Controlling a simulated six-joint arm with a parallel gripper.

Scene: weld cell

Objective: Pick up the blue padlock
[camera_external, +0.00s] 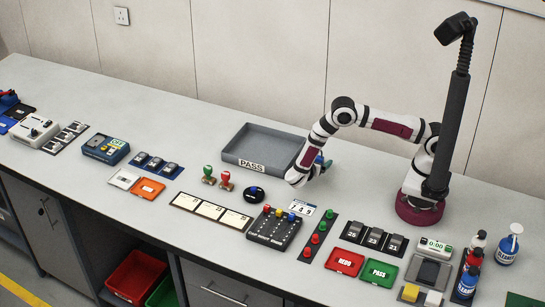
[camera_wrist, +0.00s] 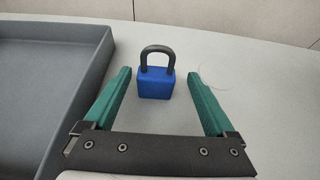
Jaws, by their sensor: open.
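The blue padlock (camera_wrist: 156,84) has a dark shackle and stands upright on the bench in the wrist view. It sits ahead of my gripper (camera_wrist: 156,88), centred between the green fingertips. The fingers are open, with a visible gap on each side of the padlock. The wrist hides most of the fingers there, and the padlock cannot be made out clearly.
A wall stands behind. Bench to the right of the padlock is clear.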

